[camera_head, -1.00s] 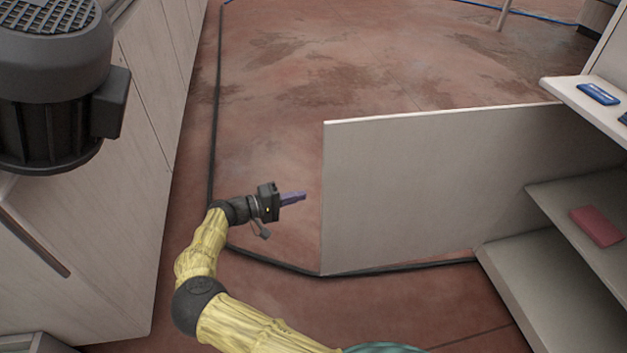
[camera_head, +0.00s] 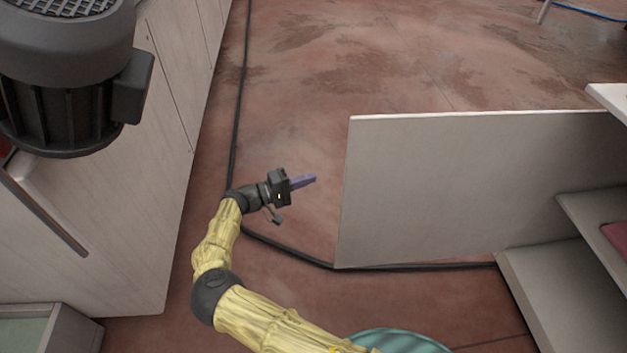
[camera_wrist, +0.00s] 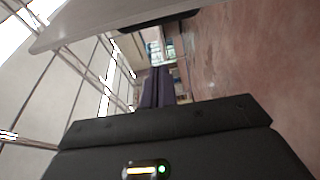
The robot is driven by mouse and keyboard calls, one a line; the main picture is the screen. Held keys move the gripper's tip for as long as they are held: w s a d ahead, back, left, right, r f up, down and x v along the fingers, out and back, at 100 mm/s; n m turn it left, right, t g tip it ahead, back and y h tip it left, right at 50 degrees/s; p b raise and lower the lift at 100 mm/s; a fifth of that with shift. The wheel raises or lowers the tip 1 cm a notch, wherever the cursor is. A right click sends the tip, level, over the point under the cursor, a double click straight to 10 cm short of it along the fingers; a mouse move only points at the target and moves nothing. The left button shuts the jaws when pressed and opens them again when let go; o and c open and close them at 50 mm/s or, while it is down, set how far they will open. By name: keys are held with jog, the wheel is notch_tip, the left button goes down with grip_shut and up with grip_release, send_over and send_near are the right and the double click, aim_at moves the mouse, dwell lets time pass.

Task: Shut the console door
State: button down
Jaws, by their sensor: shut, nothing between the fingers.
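The console door (camera_head: 440,185) is a pale flat panel standing open at the right of the head view. It juts out to the left from the console (camera_head: 570,225), whose shelves show at the right edge. My gripper (camera_head: 311,179) is shut and empty, with purple fingers pointing right. It is left of the door's free edge, with a gap of floor between them in the picture. In the wrist view the shut fingers (camera_wrist: 157,88) show past the dark gripper body. Whether the door shows there I cannot tell.
A pale cabinet (camera_head: 150,200) with a dark motor (camera_head: 65,80) above it stands at the left. A black cable (camera_head: 290,248) runs over the floor and past the door's lower edge. The reddish floor (camera_head: 330,60) behind the door is open. A red item lies on a console shelf.

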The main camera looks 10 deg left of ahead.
jog(key=w+d, duration=0.1)
jog(key=d, duration=0.7)
jog(key=shift+d, duration=0.15)
dwell(0.4)
